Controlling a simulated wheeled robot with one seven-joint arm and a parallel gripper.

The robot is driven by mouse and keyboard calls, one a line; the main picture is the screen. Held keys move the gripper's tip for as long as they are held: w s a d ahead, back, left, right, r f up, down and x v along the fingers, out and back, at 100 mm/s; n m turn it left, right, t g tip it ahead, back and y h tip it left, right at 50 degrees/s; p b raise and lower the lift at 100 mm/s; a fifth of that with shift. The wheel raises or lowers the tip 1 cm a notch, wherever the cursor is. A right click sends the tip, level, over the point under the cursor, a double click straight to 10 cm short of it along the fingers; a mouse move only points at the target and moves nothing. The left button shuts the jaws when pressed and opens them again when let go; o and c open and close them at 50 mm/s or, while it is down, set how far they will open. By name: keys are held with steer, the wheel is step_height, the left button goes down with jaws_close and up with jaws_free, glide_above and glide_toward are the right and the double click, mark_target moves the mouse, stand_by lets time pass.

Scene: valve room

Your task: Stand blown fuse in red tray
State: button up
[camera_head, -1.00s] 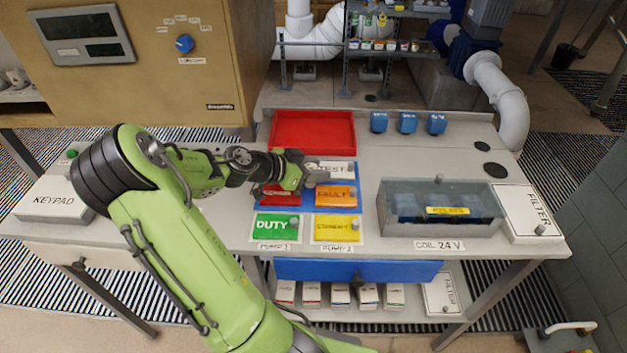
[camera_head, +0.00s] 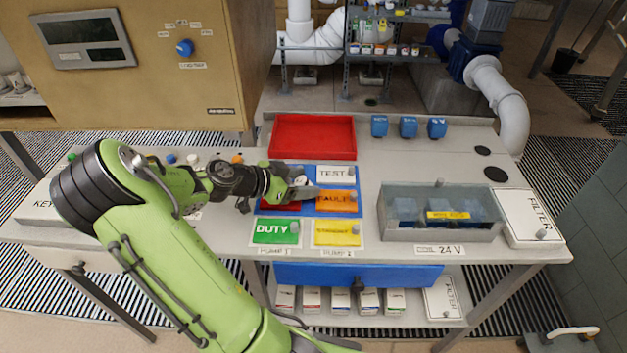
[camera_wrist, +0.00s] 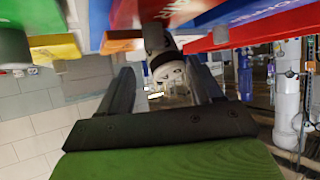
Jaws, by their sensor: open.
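A shallow red tray (camera_head: 312,135) sits at the back of the bench and looks empty. My gripper (camera_head: 305,191) is low over the blue board (camera_head: 324,213), left of the orange FAULT plate. In the wrist view my gripper (camera_wrist: 162,85) has its two dark fingers apart. A white cylindrical piece with dark marks (camera_wrist: 164,66) shows between and just beyond the fingertips. It may be the blown fuse, but I cannot read a label. In the head view a small pale piece (camera_head: 300,181) shows at the fingertips. The red plate beside it is mostly hidden by my gripper.
Green DUTY (camera_head: 276,231) and yellow (camera_head: 338,233) plates with knobs lie in front of the board. Three blue blocks (camera_head: 408,127) stand right of the tray. A clear-lidded relay box (camera_head: 442,212) is at right. Small coloured pieces (camera_head: 193,158) lie behind my arm.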

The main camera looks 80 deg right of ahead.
steer(key=v, duration=0.8)
steer(key=shift+p, duration=0.45)
steer(key=w+a+n+t+y, duration=0.1)
steer(key=a+n+t, duration=0.1)
steer(key=a, duration=0.1)
steer(key=w+a+n+t+y, duration=0.1)
steer(key=w+a+n, duration=0.1)
steer(key=a, duration=0.1)
steer(key=w+a+n+t+y, duration=0.1)
steer(key=w+a+n+t, duration=0.1)
steer(key=shift+w+a+f+n+t, duration=0.2)
steer(key=shift+a+f+n+t, duration=0.1)
steer(key=shift+a+f, duration=0.1)
steer(key=s+a+r+n+t+y, duration=0.1)
steer(key=a+r+n+t+y, duration=0.2)
steer(key=a+n, duration=0.7)
steer(key=s+a+r+n+t+y+p, duration=0.1)
steer(key=a+r+n+t, duration=0.4)
steer(key=a+n, duration=0.5)
steer(key=s+a+r+y, duration=0.1)
steer(key=a, duration=0.4)
steer(key=shift+s+a+r+y, duration=0.15)
steer(key=shift+a+r+y, duration=0.1)
steer(key=shift+r+y, duration=0.15)
